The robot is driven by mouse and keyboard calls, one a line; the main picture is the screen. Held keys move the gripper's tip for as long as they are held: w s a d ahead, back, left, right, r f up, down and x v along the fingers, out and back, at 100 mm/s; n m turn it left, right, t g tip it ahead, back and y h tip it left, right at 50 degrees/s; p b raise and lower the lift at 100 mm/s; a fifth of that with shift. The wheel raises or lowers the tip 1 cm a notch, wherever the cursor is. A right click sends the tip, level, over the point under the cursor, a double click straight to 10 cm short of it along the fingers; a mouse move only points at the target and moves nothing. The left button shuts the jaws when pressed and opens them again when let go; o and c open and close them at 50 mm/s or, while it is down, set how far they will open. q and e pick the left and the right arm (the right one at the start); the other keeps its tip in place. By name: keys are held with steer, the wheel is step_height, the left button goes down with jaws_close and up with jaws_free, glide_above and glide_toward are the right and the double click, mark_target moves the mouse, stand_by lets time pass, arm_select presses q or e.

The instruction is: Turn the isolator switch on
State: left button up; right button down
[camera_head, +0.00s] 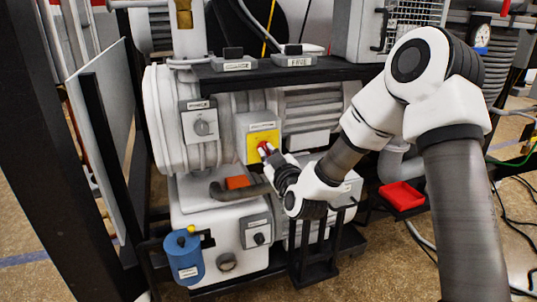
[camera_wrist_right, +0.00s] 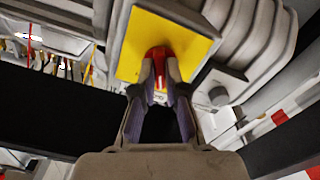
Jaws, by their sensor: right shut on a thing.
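The isolator switch is a red handle on a yellow plate (camera_head: 262,138) fixed to the pump body in the head view. In the right wrist view the yellow plate (camera_wrist_right: 190,40) fills the upper middle and the red handle (camera_wrist_right: 160,54) stands out from it. My right gripper (camera_head: 265,150) reaches in from the right, and its fingers (camera_wrist_right: 160,78) are shut on the red handle, one on each side. The fingers hide part of the handle, and its exact angle is hard to read. My left gripper is in neither view.
A grey knob box (camera_head: 201,124) sits left of the yellow plate. A blue canister (camera_head: 184,260) stands at lower left and a red tray (camera_head: 401,196) lies at right. Black frame posts stand at left; loose cables lie on the right floor.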

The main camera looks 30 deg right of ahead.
steer(key=m+b, duration=0.1)
steer(key=m, duration=0.4)
steer(key=shift+m, duration=0.4)
steer(key=m+b, duration=0.1)
steer(key=m, duration=0.4)
steer(key=shift+b, duration=0.4)
steer(key=c, duration=1.2)
jaws_free()
steer(key=v, duration=0.7)
steer(key=shift+s, duration=0.2)
